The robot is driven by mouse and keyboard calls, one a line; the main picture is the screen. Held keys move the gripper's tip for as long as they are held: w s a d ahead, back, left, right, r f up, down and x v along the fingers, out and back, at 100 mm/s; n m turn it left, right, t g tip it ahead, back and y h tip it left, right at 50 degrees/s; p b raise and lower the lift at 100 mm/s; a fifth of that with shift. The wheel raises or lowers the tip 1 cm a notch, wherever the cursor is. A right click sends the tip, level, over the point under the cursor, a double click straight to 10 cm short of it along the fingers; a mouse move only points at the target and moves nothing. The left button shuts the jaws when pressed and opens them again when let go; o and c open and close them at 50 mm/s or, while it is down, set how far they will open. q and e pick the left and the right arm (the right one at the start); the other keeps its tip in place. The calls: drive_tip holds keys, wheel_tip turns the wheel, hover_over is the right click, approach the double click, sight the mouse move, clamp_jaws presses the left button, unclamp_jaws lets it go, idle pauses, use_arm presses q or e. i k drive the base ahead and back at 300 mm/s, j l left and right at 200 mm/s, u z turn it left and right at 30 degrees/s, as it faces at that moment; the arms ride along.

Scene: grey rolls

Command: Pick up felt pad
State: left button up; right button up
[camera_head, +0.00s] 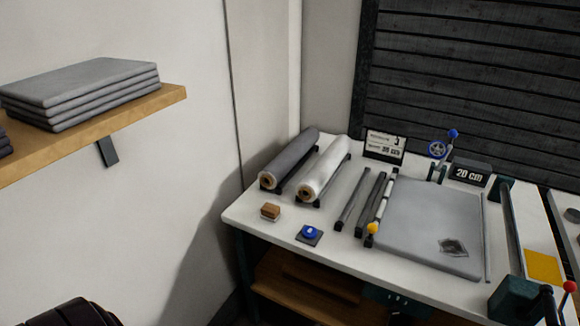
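Several flat grey pads (85,88) that look like felt lie stacked on a wooden wall shelf at the upper left. A large, thick grey pad or board (420,215) lies flat on the white worktable, with a small dark grey patch (453,247) on its near right part. I cannot tell which of these is the felt pad. Neither of my grippers shows. A black rounded part at the bottom left edge looks like part of my arm, with no fingers visible.
The wooden shelf (165,97) juts from the wall.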

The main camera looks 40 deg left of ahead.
sight(270, 212)
drive_tip(key=u, duration=1.25)
